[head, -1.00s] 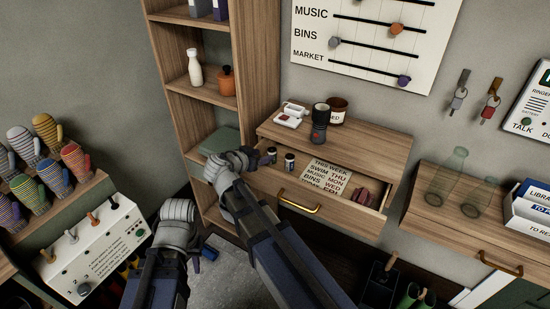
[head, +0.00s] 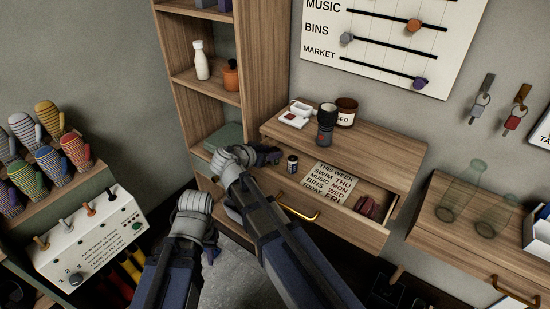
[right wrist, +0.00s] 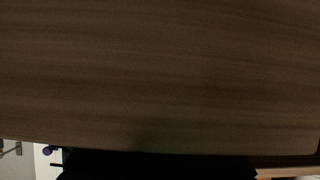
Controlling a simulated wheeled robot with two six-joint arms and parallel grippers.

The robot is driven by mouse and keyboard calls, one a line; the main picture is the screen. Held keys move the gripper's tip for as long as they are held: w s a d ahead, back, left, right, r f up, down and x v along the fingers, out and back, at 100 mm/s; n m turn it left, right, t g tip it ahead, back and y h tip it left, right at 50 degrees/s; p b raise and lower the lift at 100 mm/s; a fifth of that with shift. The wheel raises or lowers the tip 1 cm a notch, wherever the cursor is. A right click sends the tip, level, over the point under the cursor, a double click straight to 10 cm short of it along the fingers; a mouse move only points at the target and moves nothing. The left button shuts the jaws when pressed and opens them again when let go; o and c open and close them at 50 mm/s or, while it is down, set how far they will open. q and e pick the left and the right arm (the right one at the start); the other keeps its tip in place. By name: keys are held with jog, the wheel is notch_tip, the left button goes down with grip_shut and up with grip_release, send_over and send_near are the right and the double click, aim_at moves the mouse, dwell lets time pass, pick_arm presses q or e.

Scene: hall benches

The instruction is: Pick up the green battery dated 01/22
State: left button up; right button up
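A small dark battery with a pale label (head: 292,164) stands in the open drawer (head: 335,226). Its colour and date are too small to read. My right gripper (head: 266,156) reaches over the drawer's left end, just left of this battery. Whether its fingers are open or hold something is not clear. A second small battery seen there earlier is hidden now, around my right gripper.
A printed note (head: 330,183) and a dark red item (head: 368,206) lie in the drawer. A shelf unit (head: 208,85) stands at the left.

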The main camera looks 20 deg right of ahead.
aim_at(271, 167)
grip_shut()
jog(key=shift+r, duration=0.15)
dwell(0.5)
notch_tip(271, 167, up, 18)
jog(key=p, duration=1.8)
jog(key=shift+f, duration=0.2)
jog(key=o, duration=0.5)
grip_release()
